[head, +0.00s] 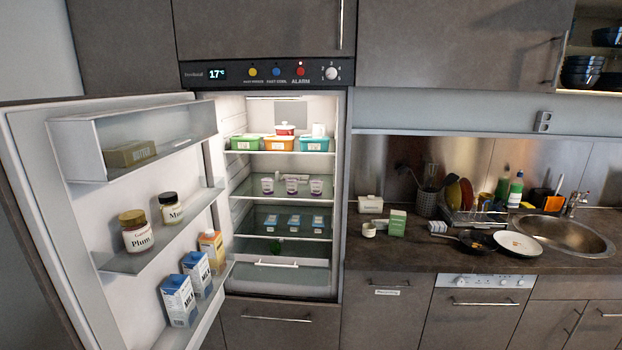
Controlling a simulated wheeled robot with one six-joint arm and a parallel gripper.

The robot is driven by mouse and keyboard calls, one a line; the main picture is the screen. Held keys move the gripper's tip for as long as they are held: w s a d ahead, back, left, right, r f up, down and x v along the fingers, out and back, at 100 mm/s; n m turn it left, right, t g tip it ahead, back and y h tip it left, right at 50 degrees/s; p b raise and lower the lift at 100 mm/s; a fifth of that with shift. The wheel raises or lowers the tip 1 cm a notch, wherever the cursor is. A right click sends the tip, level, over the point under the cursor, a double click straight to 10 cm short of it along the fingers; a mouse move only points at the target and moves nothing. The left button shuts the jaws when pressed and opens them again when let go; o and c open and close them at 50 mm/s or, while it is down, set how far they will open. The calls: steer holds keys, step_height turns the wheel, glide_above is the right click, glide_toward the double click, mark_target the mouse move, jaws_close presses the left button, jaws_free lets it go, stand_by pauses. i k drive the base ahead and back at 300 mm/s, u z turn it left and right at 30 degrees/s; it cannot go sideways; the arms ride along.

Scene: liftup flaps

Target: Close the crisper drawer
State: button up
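The crisper drawer (290,278) is at the bottom of the open fridge, below the lowest glass shelf. Its pale front carries a thin horizontal handle (276,264) along the top. A small green item (276,246) shows just above and behind the handle. The drawer seems to stand somewhat forward, but how far it is out cannot be told from this view. My gripper is not in view.
The fridge door (84,225) stands wide open to the left, with a butter pack, jars and cartons on its racks. The shelves above the drawer hold tubs and cups. A counter (400,252) with dishes, a pan and a sink lies to the right.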

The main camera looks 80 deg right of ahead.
mark_target(303, 262)
steer(key=z, duration=3.9)
steer(key=i, duration=0.7)
steer(key=u, duration=2.6)
